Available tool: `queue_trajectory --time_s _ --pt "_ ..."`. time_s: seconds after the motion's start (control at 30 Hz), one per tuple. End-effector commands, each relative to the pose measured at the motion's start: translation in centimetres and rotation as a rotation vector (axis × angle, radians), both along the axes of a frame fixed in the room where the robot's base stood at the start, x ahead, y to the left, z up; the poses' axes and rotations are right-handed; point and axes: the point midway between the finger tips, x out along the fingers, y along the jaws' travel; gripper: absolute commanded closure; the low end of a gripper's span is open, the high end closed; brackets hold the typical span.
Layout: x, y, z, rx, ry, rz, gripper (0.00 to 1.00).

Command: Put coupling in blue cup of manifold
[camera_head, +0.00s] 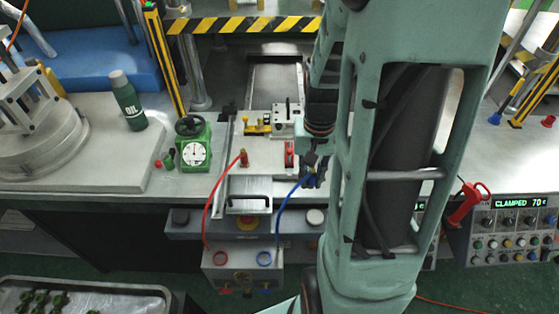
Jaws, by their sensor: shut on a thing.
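My gripper (313,170) is at the right of the fixture plate, partly hidden by my arm. It is shut on the coupling (309,181), a small blue piece at the upper end of the blue hose (282,204). The hose curves down to the manifold (243,272), a grey box below the bench's front edge. The blue cup (264,259) is a ring on the right of the manifold's top, with a red cup (221,258) to its left. The gripper and coupling are above and to the right of the blue cup, apart from it.
A red hose (207,206) runs from the manifold to a red coupling (244,159) on the plate. A green gauge (194,148) and oil bottle (127,102) stand left. A control panel (512,232) is at right. A metal tray (85,292) is at lower left.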

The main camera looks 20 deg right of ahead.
Motion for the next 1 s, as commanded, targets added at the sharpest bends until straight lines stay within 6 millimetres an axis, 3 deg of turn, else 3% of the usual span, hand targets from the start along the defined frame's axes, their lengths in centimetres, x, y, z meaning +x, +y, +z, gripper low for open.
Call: queue_trajectory --time_s 0.13,0.2,0.4,0.6,0.87,1.0 --pt "3.5 -0.3 -2.2 0.001 0.002 0.002 1.00" --pt "4.5 -0.4 -4.0 0.001 0.003 0.002 1.00" --pt "6.7 -0.6 -6.1 0.000 0.000 0.000 1.00" --pt "7.5 -0.6 -7.0 0.000 0.001 0.001 1.00" --pt "8.0 -0.7 -10.3 0.000 0.000 0.001 1.00" --pt "8.0 -0.7 -10.4 0.000 -0.001 0.001 1.00"
